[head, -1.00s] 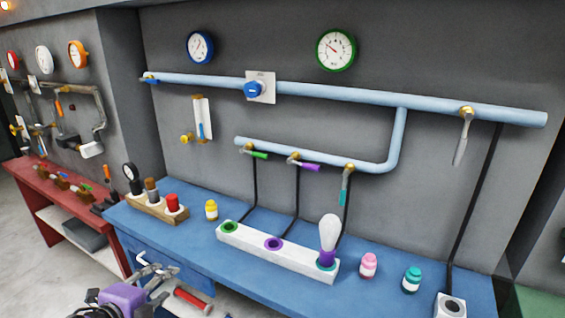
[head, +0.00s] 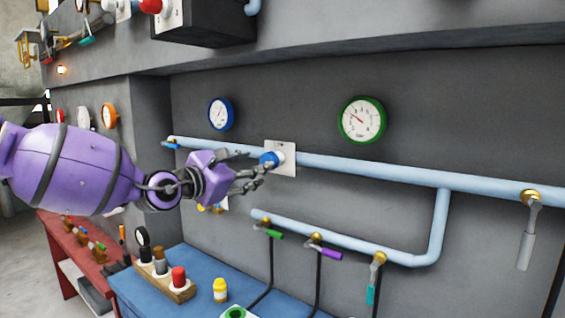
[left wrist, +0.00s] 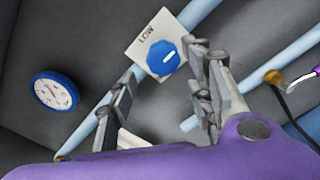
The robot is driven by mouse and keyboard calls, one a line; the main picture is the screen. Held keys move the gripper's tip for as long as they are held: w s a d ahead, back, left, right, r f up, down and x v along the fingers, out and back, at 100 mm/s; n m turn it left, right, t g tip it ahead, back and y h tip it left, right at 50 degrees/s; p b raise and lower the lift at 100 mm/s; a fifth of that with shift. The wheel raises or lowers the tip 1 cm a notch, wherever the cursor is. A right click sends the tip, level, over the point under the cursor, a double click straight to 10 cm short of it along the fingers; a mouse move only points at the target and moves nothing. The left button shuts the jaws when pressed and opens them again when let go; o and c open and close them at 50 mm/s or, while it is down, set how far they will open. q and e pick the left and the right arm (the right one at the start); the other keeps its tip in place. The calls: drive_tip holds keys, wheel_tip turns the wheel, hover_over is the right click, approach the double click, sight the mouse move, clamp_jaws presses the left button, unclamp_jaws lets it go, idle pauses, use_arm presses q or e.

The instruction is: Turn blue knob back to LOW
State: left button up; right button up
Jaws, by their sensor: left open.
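The blue knob (head: 269,159) sits on a white plate (head: 283,157) on the light blue pipe. In the left wrist view the knob (left wrist: 163,58) shows a white mark, and the plate (left wrist: 143,43) reads LOW near one corner. The mark does not point straight at that word. My left gripper (head: 262,176) is open, with its fingers right at the knob in the head view. In the left wrist view the left gripper's fingers (left wrist: 165,90) are spread, with the knob beyond and between them. I cannot tell whether they touch it. My right gripper is in neither view.
A blue-rimmed gauge (head: 221,114) and a green-rimmed gauge (head: 362,120) hang above the pipe (head: 370,172). A lower pipe (head: 345,240) carries several small valves. The blue bench (head: 205,262) below holds a yellow bottle (head: 220,290) and a wooden block with coloured pieces (head: 165,278).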

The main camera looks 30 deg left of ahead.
sight(264, 160)
use_arm(q)
drive_tip(key=w+b, duration=0.2)
drive_tip(key=w, duration=0.1)
drive_tip(key=w+b, duration=0.1)
drive_tip(key=w, duration=0.1)
drive_tip(key=shift+w+d+f, duration=0.25)
drive_tip(key=shift+f, duration=0.15)
drive_tip(key=shift+w+r+b, duration=0.3)
drive_tip(key=shift+w+b, duration=0.2)
drive_tip(key=shift+b, duration=0.05)
drive_tip(key=shift+w+d+r, duration=0.1)
drive_tip(key=shift+w+r, duration=0.05)
drive_tip(key=shift+r, duration=0.1)
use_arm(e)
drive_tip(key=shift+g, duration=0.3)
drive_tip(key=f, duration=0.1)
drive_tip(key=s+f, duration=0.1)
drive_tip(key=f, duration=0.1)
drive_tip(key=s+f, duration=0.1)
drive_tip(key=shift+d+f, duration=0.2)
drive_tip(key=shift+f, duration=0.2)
use_arm(q)
drive_tip(key=c, duration=1.1)
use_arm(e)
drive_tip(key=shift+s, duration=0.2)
